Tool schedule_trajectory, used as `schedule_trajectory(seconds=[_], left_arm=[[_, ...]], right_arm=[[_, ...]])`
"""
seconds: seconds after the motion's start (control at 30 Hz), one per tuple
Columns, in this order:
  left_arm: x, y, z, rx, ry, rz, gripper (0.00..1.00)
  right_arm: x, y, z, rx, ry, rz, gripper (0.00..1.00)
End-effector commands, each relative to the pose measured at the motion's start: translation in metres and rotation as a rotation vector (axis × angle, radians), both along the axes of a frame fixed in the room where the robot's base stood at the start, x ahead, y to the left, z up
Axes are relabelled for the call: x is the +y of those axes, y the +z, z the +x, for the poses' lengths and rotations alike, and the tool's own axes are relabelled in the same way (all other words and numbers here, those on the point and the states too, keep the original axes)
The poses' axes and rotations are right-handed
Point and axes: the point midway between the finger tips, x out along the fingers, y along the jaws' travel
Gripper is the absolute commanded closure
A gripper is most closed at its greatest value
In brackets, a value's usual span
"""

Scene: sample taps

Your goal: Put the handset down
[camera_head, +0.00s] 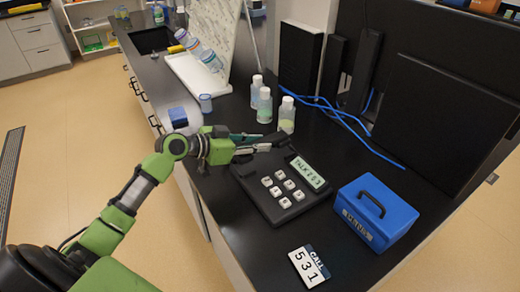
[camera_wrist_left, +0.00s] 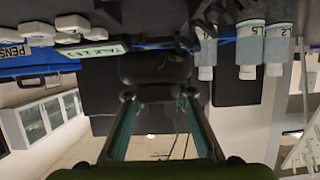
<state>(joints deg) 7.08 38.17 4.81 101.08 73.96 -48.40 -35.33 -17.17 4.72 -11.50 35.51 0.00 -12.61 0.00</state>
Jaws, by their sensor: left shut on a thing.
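The desk phone (camera_head: 268,200) is a dark unit with pale keys and a lit display (camera_head: 307,172) that reads "TALK 203". It stands on the black counter. My left gripper (camera_head: 254,145) is at the phone's far left edge, shut on the dark handset (camera_head: 277,138). In the left wrist view the handset (camera_wrist_left: 155,68) lies across the fingertips (camera_wrist_left: 157,94), with the phone's keys (camera_wrist_left: 72,24) at the upper left. The handset is close over the phone's back-left part; I cannot tell whether it touches the cradle. My right gripper is out of view.
A blue box (camera_head: 376,211) labelled "PENS" stands right of the phone. A card (camera_head: 309,266) reading "CALL 531" lies in front. Several bottles (camera_head: 264,106) stand behind the gripper. Blue cables (camera_head: 345,120) cross the counter at the back. A white tray (camera_head: 190,75) is farther off.

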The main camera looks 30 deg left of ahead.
Motion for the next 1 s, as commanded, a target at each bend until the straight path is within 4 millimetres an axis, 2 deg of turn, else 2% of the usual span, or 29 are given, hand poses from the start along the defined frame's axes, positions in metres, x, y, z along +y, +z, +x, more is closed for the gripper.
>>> schedule_trajectory(seconds=[0.17,0.4,0.8,0.83,0.87,1.0], left_arm=[[-0.004,-0.01,0.01,-0.002,0.001,-0.003,1.0],[-0.003,-0.039,0.009,0.0,0.002,-0.002,1.0],[-0.003,-0.046,0.009,-0.002,0.001,0.001,1.0],[-0.003,-0.045,0.009,0.0,0.0,0.001,0.69],[-0.003,-0.044,0.009,0.0,0.0,0.0,0.61],[-0.003,-0.044,0.009,0.0,0.0,0.0,0.6]], right_arm=[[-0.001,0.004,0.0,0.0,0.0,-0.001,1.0],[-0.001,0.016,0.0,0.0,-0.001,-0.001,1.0],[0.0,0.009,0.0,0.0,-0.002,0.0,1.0],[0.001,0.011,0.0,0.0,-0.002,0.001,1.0],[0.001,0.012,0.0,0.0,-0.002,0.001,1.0],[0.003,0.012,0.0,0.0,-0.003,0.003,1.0]])
